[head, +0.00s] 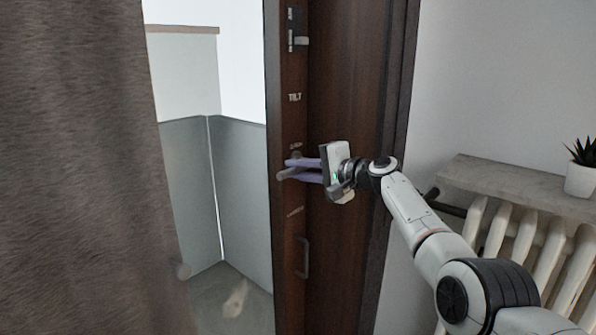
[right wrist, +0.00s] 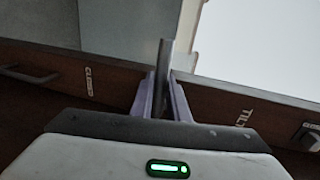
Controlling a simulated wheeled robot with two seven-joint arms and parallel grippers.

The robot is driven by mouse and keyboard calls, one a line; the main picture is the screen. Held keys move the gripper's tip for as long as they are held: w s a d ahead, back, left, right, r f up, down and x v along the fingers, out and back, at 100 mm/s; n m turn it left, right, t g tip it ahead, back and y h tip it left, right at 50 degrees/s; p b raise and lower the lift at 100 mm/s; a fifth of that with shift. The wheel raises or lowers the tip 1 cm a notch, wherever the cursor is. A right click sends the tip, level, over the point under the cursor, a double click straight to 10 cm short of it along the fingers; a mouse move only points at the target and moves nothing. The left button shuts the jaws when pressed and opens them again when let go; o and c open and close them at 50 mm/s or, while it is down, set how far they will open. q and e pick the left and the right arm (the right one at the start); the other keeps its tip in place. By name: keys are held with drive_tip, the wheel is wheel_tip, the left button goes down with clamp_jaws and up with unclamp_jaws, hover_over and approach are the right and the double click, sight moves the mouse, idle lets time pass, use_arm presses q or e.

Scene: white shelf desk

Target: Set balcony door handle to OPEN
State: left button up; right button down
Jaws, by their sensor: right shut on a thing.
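The balcony door handle (head: 283,175) is a grey lever on the edge of the dark brown door. It is partly hidden by my right gripper's fingers, and its visible end points left, roughly horizontal. In the right wrist view the handle (right wrist: 165,62) stands up between the two purple fingers. My right gripper (head: 291,169) is shut on it. The right wrist view shows CLOSED (right wrist: 89,82) left of the fingers. My left gripper is not in view.
A brown curtain (head: 80,170) hangs at the left. A fixed pull (head: 303,258) sits lower on the dark door (head: 345,240). At the right are a radiator (head: 525,238), a shelf (head: 500,182) and a potted plant (head: 581,170). Grey balcony panels (head: 240,195) show beyond the door.

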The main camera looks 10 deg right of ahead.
sight(300, 169)
idle(0.4)
drive_tip(key=c, duration=1.7)
unclamp_jaws()
drive_tip(key=shift+d, duration=0.1)
drive_tip(key=shift+s+d+r+p, duration=0.2)
drive_tip(key=shift+s+d+p, duration=0.15)
drive_tip(key=shift+s+d, duration=0.15)
drive_tip(key=shift+s+d+r, duration=0.1)
drive_tip(key=shift+s+d, duration=0.3)
drive_tip(key=shift+s, duration=0.2)
drive_tip(key=shift+v, duration=3.7)
